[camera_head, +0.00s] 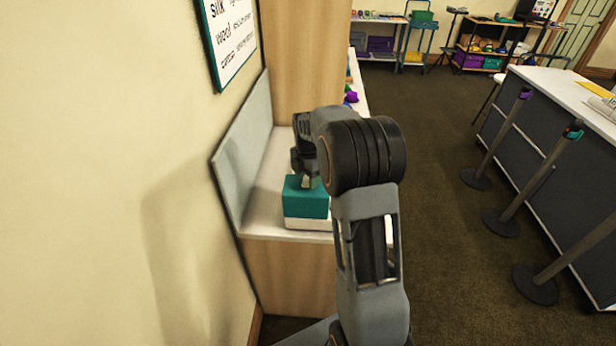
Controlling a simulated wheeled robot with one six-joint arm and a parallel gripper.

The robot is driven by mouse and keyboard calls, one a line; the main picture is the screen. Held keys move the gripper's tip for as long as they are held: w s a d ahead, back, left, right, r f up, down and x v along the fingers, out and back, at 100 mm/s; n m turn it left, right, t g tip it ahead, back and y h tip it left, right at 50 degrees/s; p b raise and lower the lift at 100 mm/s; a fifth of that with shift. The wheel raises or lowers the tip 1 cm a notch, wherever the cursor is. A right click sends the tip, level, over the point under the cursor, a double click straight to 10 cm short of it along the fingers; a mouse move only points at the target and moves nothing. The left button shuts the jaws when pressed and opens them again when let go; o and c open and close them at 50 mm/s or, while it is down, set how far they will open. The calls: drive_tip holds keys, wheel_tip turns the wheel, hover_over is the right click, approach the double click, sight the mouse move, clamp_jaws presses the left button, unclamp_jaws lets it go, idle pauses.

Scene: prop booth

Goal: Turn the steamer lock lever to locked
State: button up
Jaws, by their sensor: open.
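A teal-topped box with a white lower part (306,204), which may be the steamer, stands on the white counter near its front end. My gripper (303,167) is at the top of this box, open, partly hidden by my own wrist. A small grey part shows at the box's top under my gripper; I cannot tell whether it is the lock lever or a fingertip. The lever's position cannot be made out, nor whether my gripper touches the box.
A grey panel (243,150) stands along the counter's left side, against the wall. A wooden partition (305,60) rises behind. Small coloured items, one purple (351,97), lie farther back. Posts with round bases (503,222) stand on the right; the carpet between is clear.

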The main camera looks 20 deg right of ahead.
wheel_tip(320, 180, up, 14)
drive_tip(key=shift+b, duration=0.35)
idle(0.4)
drive_tip(key=shift+f, duration=0.1)
